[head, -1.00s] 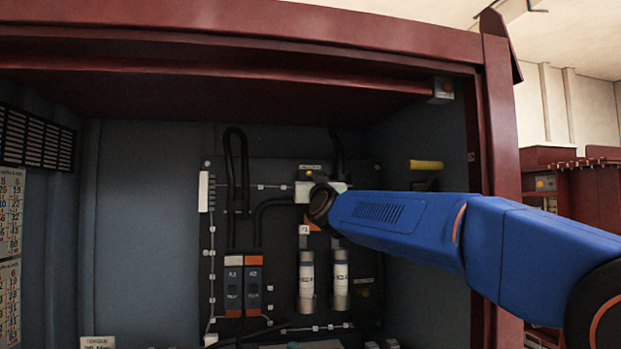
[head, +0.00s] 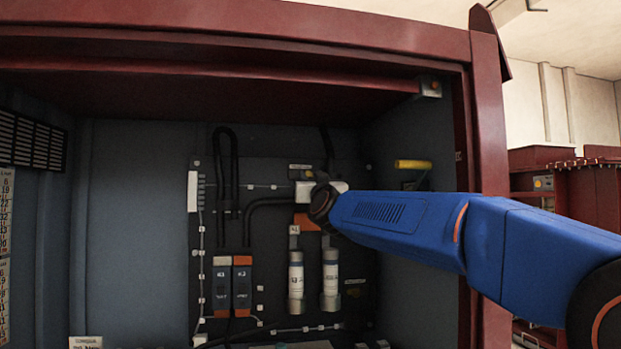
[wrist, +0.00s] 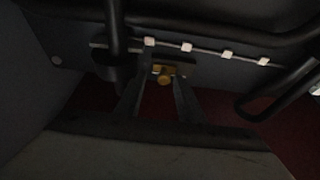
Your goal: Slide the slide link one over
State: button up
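In the dim wrist view, a brass-coloured knob (wrist: 165,77) sits on a small dark plate (wrist: 182,67) with a second brass spot above it. I take this to be the slide link, but its identity is not clear. My gripper (wrist: 162,83) has its two dark fingers on either side of the knob, with a gap visible between them. Whether either finger touches the knob cannot be told. In the head view my blue arm reaches into the cabinet and its end hides the gripper and the knob.
The red cabinet frame (head: 489,150) stands close to my arm on the right. On the back panel are two white cylindrical fuses (head: 296,278), two dark breaker-like blocks (head: 222,285) and black cables (head: 217,170). A yellow handle (head: 413,164) is at the right wall.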

jog(key=v, duration=1.7)
jog(key=shift+s+f, duration=0.1)
jog(key=shift+s, duration=0.05)
jog(key=s+d+f+g+h, duration=0.1)
jog(key=s+d+f+g, duration=0.25)
jog(key=d+f, duration=0.4)
jog(key=s+d+f+g, duration=0.3)
jog(key=s+d+f, duration=0.15)
jog(key=f, duration=0.65)
jog(key=s+d+f+g+h, duration=0.1)
jog(key=s+d+f+g, duration=0.3)
jog(key=f, duration=0.5)
jog(key=s+d+f+m+g+h, duration=0.1)
jog(key=s+d+f+g+h, duration=0.1)
jog(key=s+d+f, duration=0.5)
jog(key=s+d+f+m+g+h, duration=0.2)
jog(key=s+d+f+g, duration=0.2)
jog(key=s+d+f, duration=0.4)
jog(key=s+f, duration=0.7)
jog(key=s, duration=0.1)
jog(key=shift+d+f, duration=0.15)
jog(key=shift+d, duration=0.05)
